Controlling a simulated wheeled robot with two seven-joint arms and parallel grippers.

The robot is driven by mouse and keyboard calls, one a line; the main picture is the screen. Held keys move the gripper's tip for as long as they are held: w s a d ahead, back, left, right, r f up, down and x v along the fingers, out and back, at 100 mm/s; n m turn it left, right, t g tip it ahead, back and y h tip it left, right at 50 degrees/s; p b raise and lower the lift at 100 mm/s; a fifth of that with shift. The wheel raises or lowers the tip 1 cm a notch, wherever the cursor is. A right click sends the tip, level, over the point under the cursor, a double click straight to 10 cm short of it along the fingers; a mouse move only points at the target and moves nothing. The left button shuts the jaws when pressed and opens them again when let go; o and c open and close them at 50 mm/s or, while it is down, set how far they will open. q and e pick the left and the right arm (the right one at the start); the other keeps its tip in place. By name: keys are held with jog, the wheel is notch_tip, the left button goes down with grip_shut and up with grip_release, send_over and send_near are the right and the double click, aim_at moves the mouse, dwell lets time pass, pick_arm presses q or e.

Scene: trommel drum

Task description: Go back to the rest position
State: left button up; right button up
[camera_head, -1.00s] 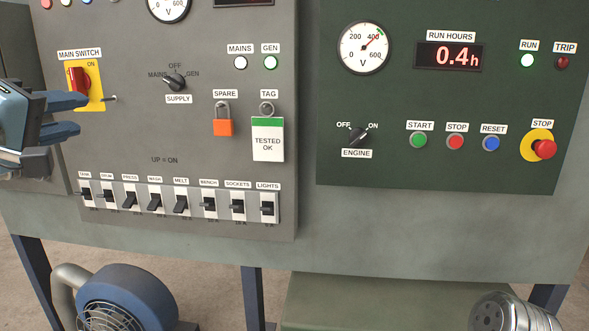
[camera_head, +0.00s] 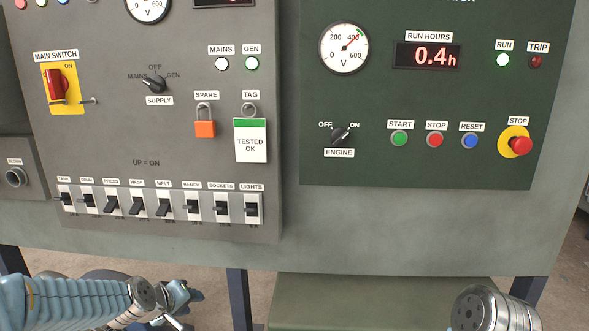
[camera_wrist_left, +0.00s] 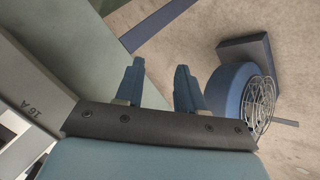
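My left gripper (camera_head: 182,300) is low at the left in the head view, below the control panel (camera_head: 150,238) and apart from it. It also shows in the left wrist view (camera_wrist_left: 160,82), where its two blue fingers stand apart with nothing between them. It is open and empty. Part of my right arm shows at the lower right of the head view, but its gripper is out of view.
The panel carries a red main switch (camera_head: 56,84), a row of breakers (camera_head: 137,206), an engine knob (camera_head: 341,136) and a red stop button (camera_head: 521,146). In the left wrist view a blue blower (camera_wrist_left: 228,90) stands beside my fingers on bare floor (camera_wrist_left: 200,35).

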pick_arm(q)
jog(key=s+d+f+m+g, duration=0.1)
jog(key=s+d+f, duration=0.2)
jog(key=f, duration=0.4)
jog(key=s+d+f+m+g, duration=0.1)
jog(key=s+d+f+g, duration=0.15)
jog(key=f, duration=0.55)
jog(key=s+d+f+m+g, duration=0.2)
jog(key=s+d+f, duration=0.2)
jog(key=s+f, duration=0.4)
jog(key=s+d+f+m+g+h, duration=0.1)
jog(key=s+d+f, duration=0.4)
jog(key=s, duration=0.8)
notch_tip(320, 180, down, 3)
jog(key=shift+m+g+h, duration=0.3)
jog(key=shift+m+g, duration=0.1)
jog(key=shift+g, duration=0.45)
jog(key=shift+w, duration=0.1)
